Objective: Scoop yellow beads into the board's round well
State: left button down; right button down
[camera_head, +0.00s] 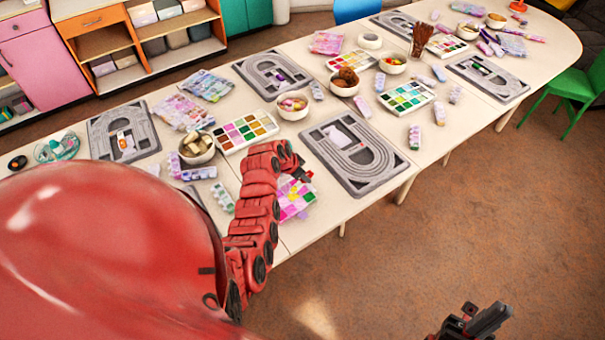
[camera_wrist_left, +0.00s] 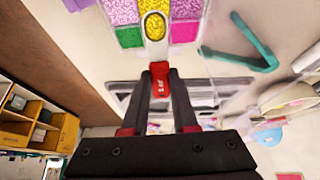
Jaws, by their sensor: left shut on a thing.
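My left gripper (camera_wrist_left: 160,72) is shut on the red handle of a scoop (camera_wrist_left: 159,82). The scoop's white bowl end (camera_wrist_left: 155,45) lies over a bead box with yellow beads (camera_wrist_left: 183,31) beside pink, purple and green ones; yellow shows inside the bowl. In the head view my left gripper (camera_head: 291,165) hangs over the bead box (camera_head: 296,198), partly hiding it. A grey board (camera_head: 318,158) with curved grooves lies just right of it; part of a grey board (camera_wrist_left: 203,96) shows behind the fingers in the wrist view. My right gripper (camera_head: 482,320) is off the table; its jaws are unclear.
A bead tray (camera_head: 246,131), a bowl of pale pieces (camera_head: 196,148) and a bowl of colourful beads (camera_head: 293,105) stand behind my left gripper. More boards, trays and bowls crowd the table. The floor at the right (camera_head: 480,220) is clear, and a green chair (camera_head: 575,90) stands there.

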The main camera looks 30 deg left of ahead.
pick_arm(q)
jog(key=shift+w+d+r+g+p, duration=0.1)
jog(key=shift+w+r+g+p, duration=0.25)
jog(key=shift+g+p, duration=0.2)
jog(key=shift+w+f+g+y, duration=0.15)
jog(key=shift+g+y, duration=0.15)
jog(key=shift+g, duration=0.05)
jog(key=shift+w+f+g+b, duration=0.1)
jog(key=shift+w+g+b, duration=0.05)
jog(key=shift+g+b, duration=0.2)
jog(key=shift+d+g+b, duration=0.1)
jog(key=shift+g+b, duration=0.15)
jog(key=shift+b, duration=0.05)
jog(key=shift+w+d+g+y+b, duration=0.1)
jog(key=shift+w+g+y+b, duration=0.1)
jog(key=shift+g+y+b, duration=0.3)
jog(key=shift+r+g+b, duration=0.3)
jog(key=shift+r+b, duration=0.15)
jog(key=shift+b, duration=0.5)
jog(key=shift+w+r, duration=0.1)
jog(key=shift+r, duration=0.05)
